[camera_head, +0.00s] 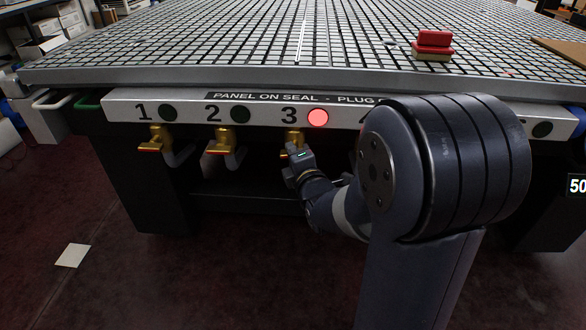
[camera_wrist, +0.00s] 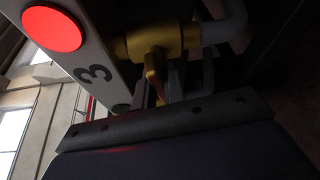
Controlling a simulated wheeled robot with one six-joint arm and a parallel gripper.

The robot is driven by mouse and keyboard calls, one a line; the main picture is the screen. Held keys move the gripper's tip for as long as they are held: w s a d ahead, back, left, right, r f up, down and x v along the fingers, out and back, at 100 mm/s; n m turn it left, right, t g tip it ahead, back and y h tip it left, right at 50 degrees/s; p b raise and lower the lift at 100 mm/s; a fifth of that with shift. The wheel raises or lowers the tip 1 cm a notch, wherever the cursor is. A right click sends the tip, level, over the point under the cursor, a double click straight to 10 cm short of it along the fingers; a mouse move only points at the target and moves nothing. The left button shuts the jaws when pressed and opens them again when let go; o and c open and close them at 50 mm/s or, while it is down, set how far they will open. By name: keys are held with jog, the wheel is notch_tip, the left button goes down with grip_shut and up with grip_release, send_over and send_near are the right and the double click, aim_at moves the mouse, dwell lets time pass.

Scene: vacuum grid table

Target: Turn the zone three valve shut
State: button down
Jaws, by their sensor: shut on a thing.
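The zone three valve (camera_head: 294,137) is a brass valve under the panel edge, below the number 3 and a lit red lamp (camera_head: 318,118). In the wrist view the brass valve body (camera_wrist: 165,40) joins a grey pipe, and its handle (camera_wrist: 154,75) reaches down between my fingers. My gripper (camera_head: 297,155) is at the valve, shut on the handle; it also shows in the wrist view (camera_wrist: 158,92). My gripper hides most of the handle in the head view.
Valves one (camera_head: 157,141) and two (camera_head: 222,145) hang to the left, their lamps dark. My arm covers the panel to the right. A paper sheet (camera_head: 73,255) lies on the floor.

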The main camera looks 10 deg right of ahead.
jog(key=shift+f+m+t+b, duration=0.15)
jog(key=shift+m+t+b, duration=0.25)
jog(key=shift+m+b, duration=0.7)
jog(key=shift+b, duration=0.3)
jog(key=c, duration=1.5)
grip_release()
jog(key=s, duration=0.3)
jog(key=s+p, duration=0.1)
jog(key=s, duration=0.3)
jog(key=s+d+p, duration=0.1)
jog(key=s, duration=0.2)
jog(key=shift+s, duration=0.4)
jog(key=shift+w+a, duration=0.1)
